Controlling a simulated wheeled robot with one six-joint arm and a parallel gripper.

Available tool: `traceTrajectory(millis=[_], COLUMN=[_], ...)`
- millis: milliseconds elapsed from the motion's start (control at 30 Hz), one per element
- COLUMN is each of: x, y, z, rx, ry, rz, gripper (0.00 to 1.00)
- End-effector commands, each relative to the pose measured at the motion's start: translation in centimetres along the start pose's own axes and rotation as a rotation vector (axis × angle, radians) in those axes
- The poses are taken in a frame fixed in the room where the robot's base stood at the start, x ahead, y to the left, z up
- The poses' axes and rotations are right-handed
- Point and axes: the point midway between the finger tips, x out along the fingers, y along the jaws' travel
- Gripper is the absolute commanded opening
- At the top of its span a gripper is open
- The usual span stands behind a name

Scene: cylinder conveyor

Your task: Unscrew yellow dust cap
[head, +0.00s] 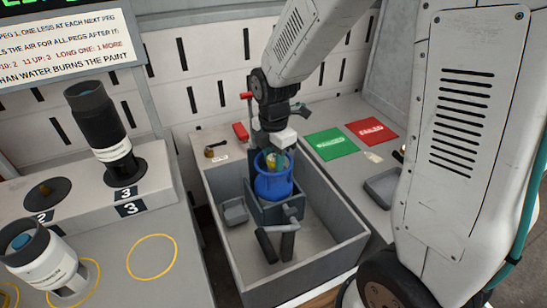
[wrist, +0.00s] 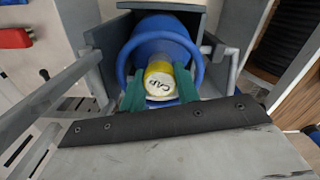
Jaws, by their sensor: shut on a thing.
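The yellow dust cap (wrist: 160,82), marked "CAP", sits at the top of a blue cylinder (wrist: 158,40) inside its blue ring collar. The cap also shows small in the head view (head: 271,160), and the blue cylinder (head: 273,184) stands upright in a grey holder (head: 252,208) in the grey bin. My gripper (wrist: 160,98) has its green fingers on either side of the cap, shut on it. In the head view my gripper (head: 275,158) reaches down into the collar from above, and its fingertips are partly hidden.
The grey bin (head: 345,240) has raised walls and a small grey tray (head: 234,211) on its left. A green mat (head: 331,143) and a red mat (head: 371,131) lie behind right. A black cylinder (head: 97,125) stands on a peg at left; a white one (head: 42,258) leans at lower left.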

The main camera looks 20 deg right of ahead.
Motion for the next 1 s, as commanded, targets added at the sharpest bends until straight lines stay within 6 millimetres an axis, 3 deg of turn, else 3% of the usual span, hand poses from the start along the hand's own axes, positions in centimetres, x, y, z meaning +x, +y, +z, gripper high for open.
traceTrajectory(millis=[233, 600, 867, 900, 933, 1000], x=[-0.01, -0.05, -0.05, -0.05, -0.05, -0.05], y=[0.01, 0.01, 0.01, 0.01, 0.01, 0.01], z=[0.00, 0.00, 0.00, 0.00, 0.00, 0.00], rx=[-0.050, -0.502, -0.522, -0.522, -0.522, -0.521], ry=[0.000, 0.000, 0.000, 0.000, 0.000, 0.000], rz=[0.000, 0.000, 0.000, 0.000, 0.000, 0.000], gripper=[0.00, 0.00, 0.00, 0.42, 0.50, 0.50])
